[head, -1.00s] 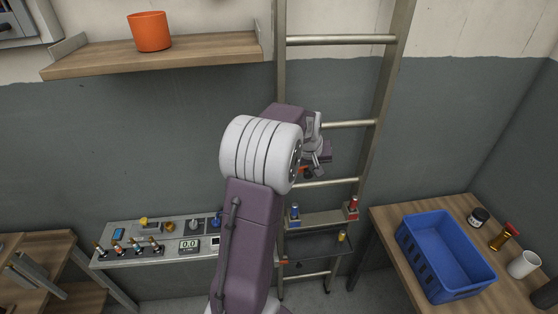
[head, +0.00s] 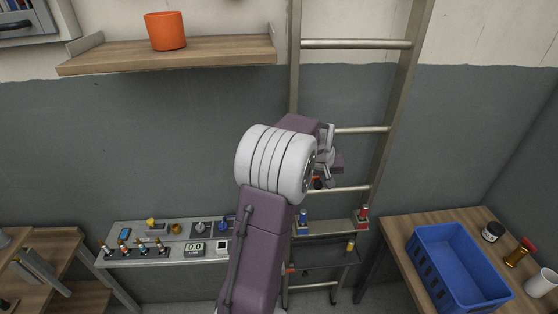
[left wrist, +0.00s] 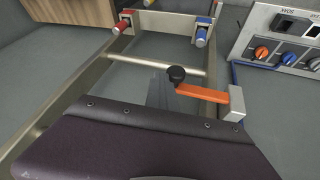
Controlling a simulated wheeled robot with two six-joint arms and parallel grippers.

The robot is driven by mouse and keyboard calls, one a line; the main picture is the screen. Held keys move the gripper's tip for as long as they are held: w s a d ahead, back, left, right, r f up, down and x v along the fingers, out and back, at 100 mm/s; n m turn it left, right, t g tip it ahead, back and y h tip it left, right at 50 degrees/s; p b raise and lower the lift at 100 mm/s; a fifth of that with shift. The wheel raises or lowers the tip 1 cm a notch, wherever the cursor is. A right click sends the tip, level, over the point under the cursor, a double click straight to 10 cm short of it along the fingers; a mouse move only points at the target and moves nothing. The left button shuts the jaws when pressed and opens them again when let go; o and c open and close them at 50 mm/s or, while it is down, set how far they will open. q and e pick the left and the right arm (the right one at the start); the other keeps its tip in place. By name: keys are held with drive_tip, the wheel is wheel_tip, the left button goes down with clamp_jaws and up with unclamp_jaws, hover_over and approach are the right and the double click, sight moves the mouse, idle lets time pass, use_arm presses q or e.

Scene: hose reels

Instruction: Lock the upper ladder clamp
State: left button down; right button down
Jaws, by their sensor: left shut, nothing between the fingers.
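The ladder (head: 383,130) stands upright against the wall. An orange clamp lever with a black knob (left wrist: 177,74) shows in the left wrist view. The lever (left wrist: 205,93) reaches from a grey clamp block (left wrist: 238,104) at one rail inward across the ladder's opening. In the head view only a small orange and black part of it (head: 317,182) shows just below my gripper; the rest is hidden. My left gripper (head: 328,168) is shut and empty, in front of the ladder, close above the lever. Contact cannot be told. My right gripper is not in view.
Blue (head: 303,217) and red (head: 363,216) handles sit lower on the ladder. A control console (head: 160,252) stands left. A table with a blue crate (head: 428,270) stands right. A wall shelf (head: 190,54) holds an orange pot (head: 165,31).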

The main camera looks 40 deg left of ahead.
use_arm(q)
drive_tip(key=shift+s+f, duration=0.1)
drive_tip(key=shift+f, duration=0.05)
